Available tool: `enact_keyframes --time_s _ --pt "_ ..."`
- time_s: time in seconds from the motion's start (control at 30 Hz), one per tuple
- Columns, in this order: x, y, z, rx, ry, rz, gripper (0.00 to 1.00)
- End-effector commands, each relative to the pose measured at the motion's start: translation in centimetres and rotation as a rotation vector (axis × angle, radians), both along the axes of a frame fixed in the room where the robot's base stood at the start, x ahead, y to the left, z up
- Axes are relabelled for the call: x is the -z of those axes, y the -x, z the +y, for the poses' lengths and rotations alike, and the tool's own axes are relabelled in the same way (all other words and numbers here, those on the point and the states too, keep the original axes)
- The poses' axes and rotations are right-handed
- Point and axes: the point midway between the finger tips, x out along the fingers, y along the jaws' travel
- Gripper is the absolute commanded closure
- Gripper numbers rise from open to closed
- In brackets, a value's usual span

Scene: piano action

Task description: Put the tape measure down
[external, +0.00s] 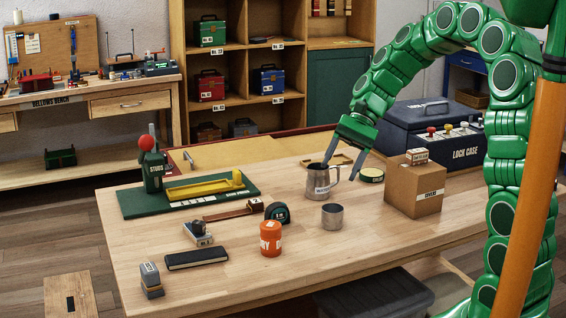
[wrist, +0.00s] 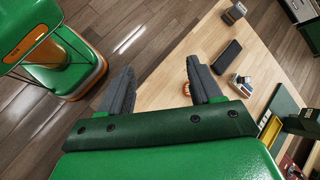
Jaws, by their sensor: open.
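The dark tape measure (external: 278,212) with a green edge and a small label sits on the wooden table (external: 360,252), between a wooden-handled tool and the orange container. My gripper (external: 341,168) is above the table, up and to the right of the tape measure in the external view and apart from it. In the wrist view my gripper (wrist: 159,66) is open, its two dark fingers spread wide with nothing between them. I cannot make out the tape measure in the wrist view; my gripper may hide it.
A metal mug (external: 319,182) shows just below my fingers, and a small metal cup (external: 332,216) is nearby. An orange container (external: 270,239) stands in front of the tape measure. A cardboard box (external: 415,192) and blue lock case (external: 428,125) are right. The table's front right is clear.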

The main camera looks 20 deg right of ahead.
Motion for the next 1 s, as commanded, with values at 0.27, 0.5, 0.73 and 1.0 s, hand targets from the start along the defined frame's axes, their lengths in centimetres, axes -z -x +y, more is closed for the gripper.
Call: enact_keyframes --time_s 0.27,0.5,0.73,1.0 --pt "-1.4 6.3 -2.0 -0.134 0.098 -0.105 0.36" --pt "-1.8 11.4 -4.4 -0.245 0.189 -0.183 0.36" --pt "-1.9 16.1 -7.1 -0.344 0.281 -0.247 0.36" --pt "-1.5 21.5 -10.6 -0.451 0.391 -0.308 0.36"
